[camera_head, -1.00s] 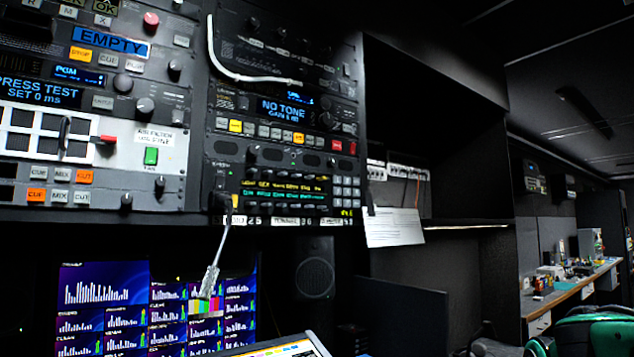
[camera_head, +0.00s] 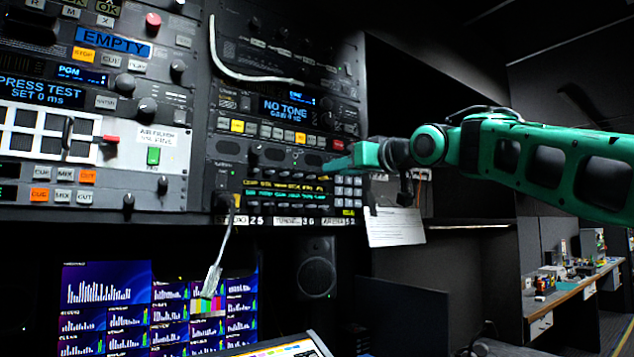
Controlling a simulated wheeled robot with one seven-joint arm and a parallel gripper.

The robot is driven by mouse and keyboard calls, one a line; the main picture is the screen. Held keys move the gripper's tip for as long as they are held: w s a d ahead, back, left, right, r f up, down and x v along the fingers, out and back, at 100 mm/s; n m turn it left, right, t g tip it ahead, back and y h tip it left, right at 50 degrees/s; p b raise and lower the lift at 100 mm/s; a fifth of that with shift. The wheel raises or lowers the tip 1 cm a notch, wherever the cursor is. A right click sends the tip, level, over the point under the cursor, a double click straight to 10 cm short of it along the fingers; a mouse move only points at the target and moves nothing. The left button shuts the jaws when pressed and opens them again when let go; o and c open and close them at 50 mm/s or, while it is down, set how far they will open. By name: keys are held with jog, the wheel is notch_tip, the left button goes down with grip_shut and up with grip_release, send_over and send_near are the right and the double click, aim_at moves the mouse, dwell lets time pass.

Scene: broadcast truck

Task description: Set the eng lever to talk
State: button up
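The intercom panel (camera_head: 228,186) sits low in the middle rack, with two rows of small lit labels, yellow over green, and a row of small levers (camera_head: 285,188). The label text is too small to read, so I cannot tell which lever is eng. My gripper (camera_head: 328,166) is green and reaches in from the right. Its tip is in front of the panel's upper right part, just above the right end of the label rows. I cannot tell whether it touches a lever. Its fingers appear edge-on, and any gap between them is hidden.
A keypad (camera_head: 348,190) lies just below and right of my gripper. A NO TONE unit (camera_head: 286,108) is above the panel. A paper sheet (camera_head: 395,228) hangs below my arm. Monitors (camera_head: 155,308) stand below.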

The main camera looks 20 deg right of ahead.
aim_at(314, 176)
jog(key=x, duration=1)
jog(key=shift+d+f, duration=0.1)
jog(key=shift+f, duration=0.05)
grip_shut()
